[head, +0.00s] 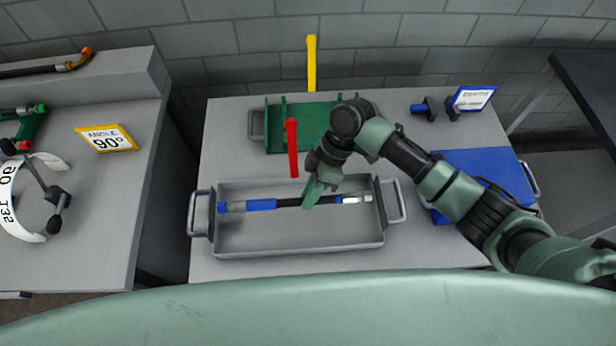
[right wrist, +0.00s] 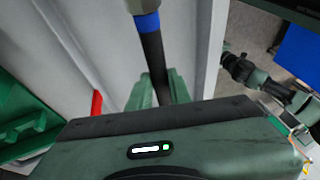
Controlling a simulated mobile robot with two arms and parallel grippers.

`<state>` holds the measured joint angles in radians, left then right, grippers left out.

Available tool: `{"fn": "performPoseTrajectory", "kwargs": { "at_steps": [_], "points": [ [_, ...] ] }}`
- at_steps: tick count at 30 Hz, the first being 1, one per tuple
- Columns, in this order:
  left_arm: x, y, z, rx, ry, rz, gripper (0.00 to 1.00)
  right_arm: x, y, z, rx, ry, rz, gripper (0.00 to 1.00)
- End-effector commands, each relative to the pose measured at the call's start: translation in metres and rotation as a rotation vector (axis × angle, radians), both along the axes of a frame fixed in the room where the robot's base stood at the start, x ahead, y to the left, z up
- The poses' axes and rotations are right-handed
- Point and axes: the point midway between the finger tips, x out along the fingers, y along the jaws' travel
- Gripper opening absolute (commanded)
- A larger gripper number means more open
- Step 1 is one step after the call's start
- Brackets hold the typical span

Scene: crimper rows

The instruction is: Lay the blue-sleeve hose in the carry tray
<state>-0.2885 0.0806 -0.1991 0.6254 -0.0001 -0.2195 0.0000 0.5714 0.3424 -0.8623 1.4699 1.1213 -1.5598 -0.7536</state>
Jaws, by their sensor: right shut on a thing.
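The blue-sleeve hose (head: 288,203) is black with blue sleeves and metal end fittings. It lies lengthwise within the outline of the grey carry tray (head: 300,238). My right gripper (head: 313,194) reaches down over the tray and is shut on the hose's black middle. In the right wrist view, the hose (right wrist: 152,55) runs up from between the green fingers (right wrist: 160,88), between the tray's side walls (right wrist: 205,55). I cannot tell whether the hose touches the tray floor. My left gripper is not in view.
Behind the carry tray stand a green tray (head: 285,135), a red post (head: 292,148) and a yellow post (head: 311,62). A blue mat or tray (head: 490,170) lies to the right under my right arm.

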Motion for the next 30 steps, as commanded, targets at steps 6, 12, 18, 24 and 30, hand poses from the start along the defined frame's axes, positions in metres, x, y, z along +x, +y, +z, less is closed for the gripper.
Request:
{"fn": "performPoseTrajectory", "kwargs": {
  "at_steps": [6,12,18,24,30],
  "points": [
    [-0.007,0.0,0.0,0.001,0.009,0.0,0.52,0.0,0.001,0.001,0.003,0.002,0.001,0.0],
    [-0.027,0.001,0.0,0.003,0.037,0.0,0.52,0.0,0.0,0.002,0.004,0.001,0.0,0.0],
    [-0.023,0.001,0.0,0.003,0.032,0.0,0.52,0.0,-0.003,-0.003,0.012,0.003,-0.003,0.0],
    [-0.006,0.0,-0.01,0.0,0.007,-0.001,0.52,0.0,-0.003,-0.019,0.012,0.003,-0.003,0.0],
    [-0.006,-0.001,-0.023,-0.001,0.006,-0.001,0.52,0.0,-0.002,-0.039,0.013,0.002,-0.002,0.0]
  ]
}}
